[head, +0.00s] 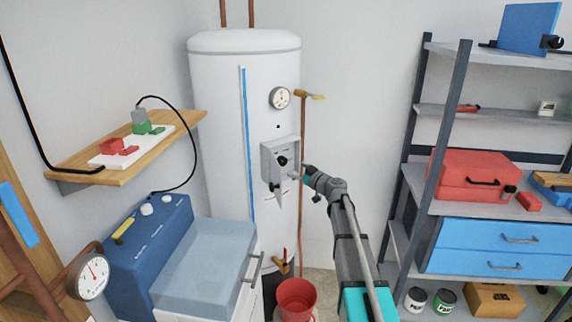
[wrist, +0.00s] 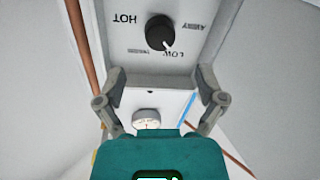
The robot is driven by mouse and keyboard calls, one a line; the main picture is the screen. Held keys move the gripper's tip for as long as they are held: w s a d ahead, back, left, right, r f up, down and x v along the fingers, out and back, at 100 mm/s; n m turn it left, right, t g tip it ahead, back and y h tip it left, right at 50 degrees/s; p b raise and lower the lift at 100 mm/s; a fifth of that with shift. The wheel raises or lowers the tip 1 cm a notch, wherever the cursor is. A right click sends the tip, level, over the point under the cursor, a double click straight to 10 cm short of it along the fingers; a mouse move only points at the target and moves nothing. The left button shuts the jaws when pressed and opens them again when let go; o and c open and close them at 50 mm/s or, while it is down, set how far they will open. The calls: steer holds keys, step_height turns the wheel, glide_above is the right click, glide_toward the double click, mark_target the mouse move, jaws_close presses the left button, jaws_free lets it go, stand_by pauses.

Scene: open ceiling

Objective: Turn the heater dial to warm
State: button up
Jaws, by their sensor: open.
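The heater dial is a round black knob (head: 282,160) in a grey control box (head: 266,150) on the front of the tall white heater tank (head: 214,95). In the wrist view the knob (wrist: 160,31) is at upper middle, on a white panel. The lettering appears upside down: HOT at left, LOW at lower right, and another word at right that I cannot read surely. The knob's white mark points down and slightly right, near LOW. My gripper (head: 297,174) is beside the box's lower right. In the wrist view its open, empty fingers (wrist: 161,80) are below the knob, apart from it.
A grey flap (head: 278,194) hangs below the box. A copper pipe (head: 303,220) runs down to the right of the tank. A blue machine with a clear lid (head: 205,265) stands at left front. A red bucket (head: 296,297) is on the floor. Shelves (head: 455,205) stand at right.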

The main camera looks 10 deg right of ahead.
mark_target(284, 162)
steer(key=shift+x, duration=3.45)
steer(key=c, duration=1)
steer(key=shift+d, duration=0.3)
steer(key=shift+c, duration=0.8)
steer(key=shift+a, duration=0.2)
